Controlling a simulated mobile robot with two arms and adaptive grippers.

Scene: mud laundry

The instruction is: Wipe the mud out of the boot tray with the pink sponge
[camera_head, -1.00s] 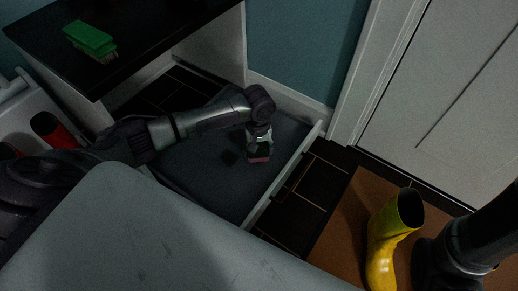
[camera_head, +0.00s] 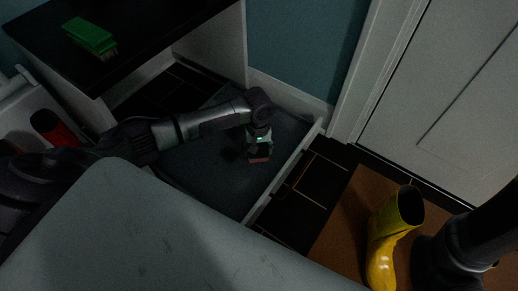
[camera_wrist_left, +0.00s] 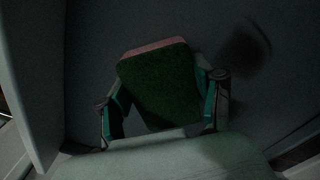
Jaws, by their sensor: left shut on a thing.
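The boot tray (camera_head: 205,178) is a wide dark-grey tray with a pale raised rim, at the centre of the head view. My left gripper (camera_head: 259,147) points down over its right part, near the rim. In the left wrist view the sponge (camera_wrist_left: 160,85) shows a dark green face and a pink strip, between the two fingers. A dark smudge (camera_wrist_left: 245,45) lies on the tray floor beside it; I cannot tell if it is mud or shadow. Contact with the floor is unclear.
A green brush (camera_head: 90,37) lies on the black bench top (camera_head: 140,30). A yellow boot (camera_head: 392,235) stands on a brown mat (camera_head: 335,225) at the right, next to my right arm. A red item (camera_head: 52,128) is at the left. The white door (camera_head: 440,90) is behind.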

